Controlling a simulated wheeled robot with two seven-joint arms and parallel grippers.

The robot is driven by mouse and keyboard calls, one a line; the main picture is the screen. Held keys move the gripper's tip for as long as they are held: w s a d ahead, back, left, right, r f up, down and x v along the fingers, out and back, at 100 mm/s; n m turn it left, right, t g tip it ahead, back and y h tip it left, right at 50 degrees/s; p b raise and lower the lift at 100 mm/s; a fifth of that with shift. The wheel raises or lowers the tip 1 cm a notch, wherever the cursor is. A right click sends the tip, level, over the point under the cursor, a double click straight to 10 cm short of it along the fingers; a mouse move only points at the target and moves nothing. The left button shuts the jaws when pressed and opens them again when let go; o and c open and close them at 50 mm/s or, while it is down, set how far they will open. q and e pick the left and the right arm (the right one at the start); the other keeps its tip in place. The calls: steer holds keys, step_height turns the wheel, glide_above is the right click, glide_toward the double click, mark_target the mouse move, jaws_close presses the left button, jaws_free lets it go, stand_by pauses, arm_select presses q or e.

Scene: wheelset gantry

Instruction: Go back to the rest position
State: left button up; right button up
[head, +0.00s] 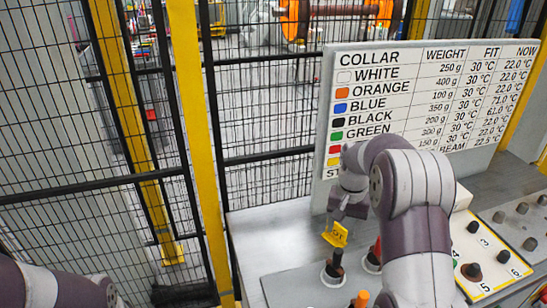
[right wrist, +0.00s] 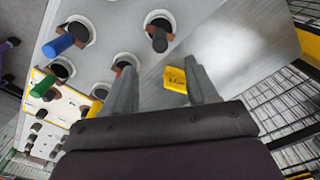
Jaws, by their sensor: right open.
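My right gripper (head: 347,210) is low over the grey bench in the head view, left of the board's lower edge. In the right wrist view its two fingers (right wrist: 160,66) stand wide apart with nothing gripped between them. A yellow lettered tag (head: 336,235) shows just below the gripper. In the right wrist view the tag (right wrist: 175,79) appears beside the right finger; I cannot tell whether they touch. Part of my left arm shows at the lower left of the head view, but its gripper is out of view.
A board with a collar table (head: 400,95) stands behind my right arm. A panel with black knobs (head: 473,270) is at right. Mesh fencing and a yellow post (head: 195,120) stand left.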

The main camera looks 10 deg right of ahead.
steer(key=s+a+n, duration=0.3)
steer(key=s+a, duration=0.3)
steer(key=s, duration=0.3)
steer(key=s+a+n+t, duration=0.1)
steer(key=s+a+n, duration=0.2)
steer(key=s, duration=0.7)
steer(key=a, duration=0.2)
steer(key=shift+s+a+f+n, duration=0.25)
steer(key=shift+a+f+n, duration=0.05)
steer(key=shift+a+f, duration=0.1)
steer(key=shift+s, duration=0.1)
